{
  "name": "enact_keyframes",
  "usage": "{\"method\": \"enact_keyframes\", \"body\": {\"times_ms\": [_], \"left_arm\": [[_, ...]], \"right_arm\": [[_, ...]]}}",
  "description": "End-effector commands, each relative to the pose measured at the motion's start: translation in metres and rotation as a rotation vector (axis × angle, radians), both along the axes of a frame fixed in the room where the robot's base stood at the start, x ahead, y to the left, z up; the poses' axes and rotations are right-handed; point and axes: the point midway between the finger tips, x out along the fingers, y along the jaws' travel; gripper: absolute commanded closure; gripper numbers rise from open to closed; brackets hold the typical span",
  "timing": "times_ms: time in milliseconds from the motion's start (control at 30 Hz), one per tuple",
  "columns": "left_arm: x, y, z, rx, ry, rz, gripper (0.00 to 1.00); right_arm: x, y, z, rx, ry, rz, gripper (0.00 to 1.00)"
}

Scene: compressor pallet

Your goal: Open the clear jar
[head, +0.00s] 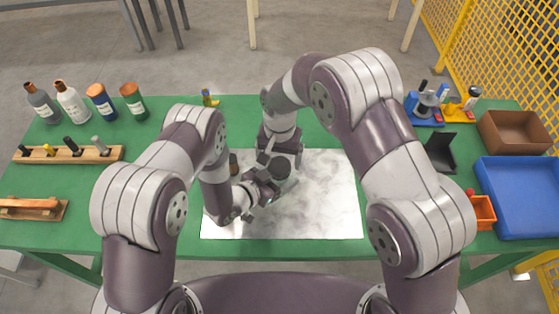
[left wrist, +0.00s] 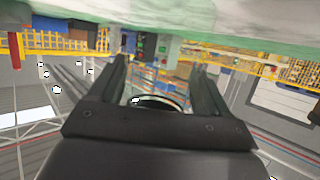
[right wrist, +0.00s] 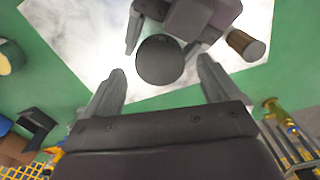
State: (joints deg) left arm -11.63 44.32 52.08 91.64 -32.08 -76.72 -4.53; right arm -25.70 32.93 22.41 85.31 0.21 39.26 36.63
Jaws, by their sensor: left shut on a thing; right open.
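The clear jar (left wrist: 158,101) shows as a glassy rim between the fingers of my left gripper (left wrist: 160,66) in the left wrist view. My left gripper is shut on it, over the white marble mat (head: 325,195). The jar's round dark lid (right wrist: 160,60) faces the right wrist camera. My right gripper (right wrist: 161,68) is open, with one finger on each side of the lid in that view. I cannot tell whether the fingers touch the lid. In the head view the two grippers meet and mostly hide the jar.
A brown jar with a dark top (right wrist: 246,44) stands close by at the mat's edge. Several bottles (head: 72,102) and a wooden rack (head: 68,153) are at the left. A blue tray (head: 520,205) and a brown bin (head: 515,132) are at the right. The mat's right part is clear.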

Motion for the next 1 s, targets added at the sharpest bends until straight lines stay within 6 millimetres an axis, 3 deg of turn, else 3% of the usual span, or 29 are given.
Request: {"method": "enact_keyframes", "body": {"times_ms": [100, 300, 333, 400, 700, 1000], "left_arm": [[0.0, 0.0, 0.0, -0.001, -0.001, 0.0, 1.0], [0.0, 0.0, 0.0, -0.001, -0.001, 0.0, 1.0], [0.0, 0.0, 0.0, -0.001, -0.001, 0.0, 0.19], [0.0, 0.0, 0.0, -0.001, -0.001, 0.0, 0.0], [-0.003, 0.004, 0.002, 0.0, 0.0, 0.001, 0.0], [-0.046, 0.049, 0.023, 0.0, 0.002, 0.007, 0.0]], "right_arm": [[0.0, 0.0, 0.02, 0.001, -0.002, 0.0, 0.11], [0.0, 0.0, 0.023, -0.001, 0.001, 0.0, 0.11], [0.0, 0.0, 0.023, -0.001, 0.001, 0.0, 0.11], [0.0, 0.0, 0.023, -0.001, 0.001, 0.0, 0.11], [0.0, 0.0, 0.022, -0.001, 0.001, 0.0, 0.11], [0.0, 0.0, 0.013, -0.001, 0.001, 0.0, 0.11]]}}
